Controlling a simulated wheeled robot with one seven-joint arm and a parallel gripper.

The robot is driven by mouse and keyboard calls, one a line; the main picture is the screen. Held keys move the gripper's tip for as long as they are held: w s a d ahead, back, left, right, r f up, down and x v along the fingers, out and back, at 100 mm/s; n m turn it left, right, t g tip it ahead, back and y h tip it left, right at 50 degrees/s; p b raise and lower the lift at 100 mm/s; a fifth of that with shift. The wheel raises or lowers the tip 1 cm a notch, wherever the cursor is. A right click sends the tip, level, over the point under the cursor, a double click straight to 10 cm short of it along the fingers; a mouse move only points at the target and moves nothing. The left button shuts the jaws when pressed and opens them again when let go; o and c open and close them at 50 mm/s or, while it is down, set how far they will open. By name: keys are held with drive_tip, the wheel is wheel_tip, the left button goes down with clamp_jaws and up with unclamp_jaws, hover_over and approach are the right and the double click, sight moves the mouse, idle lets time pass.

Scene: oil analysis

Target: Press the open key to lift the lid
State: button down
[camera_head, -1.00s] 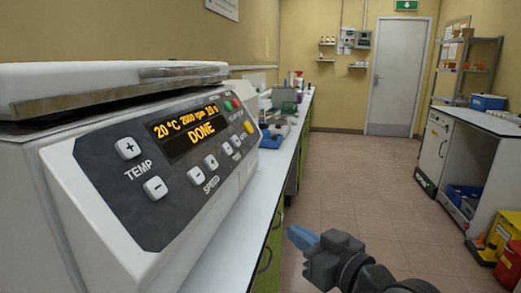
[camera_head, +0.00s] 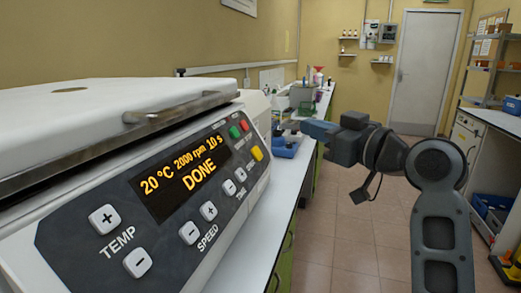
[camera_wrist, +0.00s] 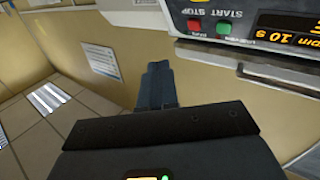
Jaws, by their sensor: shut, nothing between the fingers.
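A white centrifuge (camera_head: 110,250) fills the left of the head view. Its lid (camera_head: 90,115) lies over the top, with a metal handle along the front edge. The display (camera_head: 185,178) reads "20 °C 2000 rpm 10 s" and "DONE". At the panel's far end are a green key (camera_head: 234,132), a red key (camera_head: 244,124) and a yellow key (camera_head: 257,154) whose label I cannot read. My gripper (camera_head: 306,128) is shut and empty, right of these keys and apart from them. In the wrist view, my fingers (camera_wrist: 157,75) point toward the wall, below the start and stop keys (camera_wrist: 208,27).
The white bench (camera_head: 283,190) runs away beyond the centrifuge, with a blue item (camera_head: 287,148) and other equipment farther along. A shelf unit (camera_head: 495,60) and a second bench (camera_head: 500,150) stand at the right.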

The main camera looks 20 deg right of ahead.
sight(257, 153)
drive_tip(key=w+a+f+b, duration=0.3)
drive_tip(key=w+a+f, duration=0.1)
drive_tip(key=a, duration=0.2)
drive_tip(key=shift+w+f, duration=0.15)
drive_tip(key=shift+f, duration=0.25)
drive_tip(key=shift+a, duration=0.1)
idle(2.1)
drive_tip(key=shift+w+a+f+b, duration=0.2)
drive_tip(key=shift+a+b, duration=0.05)
drive_tip(key=shift+b, duration=0.05)
